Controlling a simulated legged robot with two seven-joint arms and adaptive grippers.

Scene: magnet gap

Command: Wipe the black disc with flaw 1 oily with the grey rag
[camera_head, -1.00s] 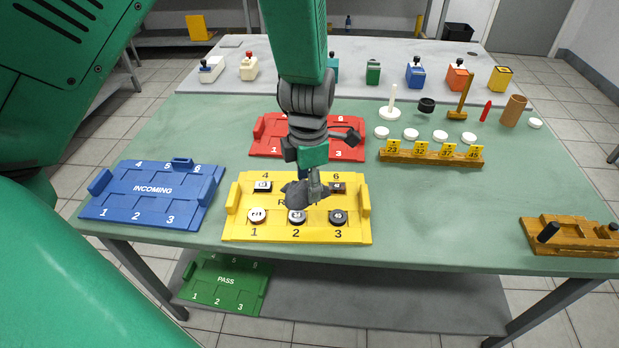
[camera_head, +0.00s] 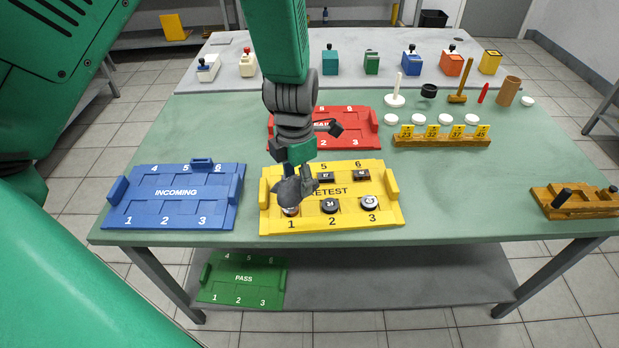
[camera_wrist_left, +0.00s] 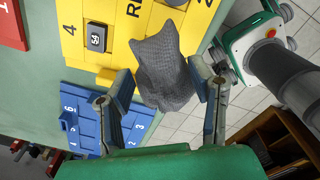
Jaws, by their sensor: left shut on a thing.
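My left gripper (camera_head: 299,176) is shut on the grey rag (camera_head: 296,190), which hangs bunched below the fingers. The rag (camera_wrist_left: 165,75) also shows between the fingers in the left wrist view. The slot 4 disc (camera_wrist_left: 96,37) shows in the wrist view. Flaw marks are unreadable. My right gripper is out of view.
The blue INCOMING tray (camera_head: 175,193) is empty at left. The red tray (camera_head: 350,127) lies behind, partly hidden by my arm. The green PASS tray (camera_head: 243,278) is on the lower shelf. A wooden number rack (camera_head: 441,140) stands at right.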

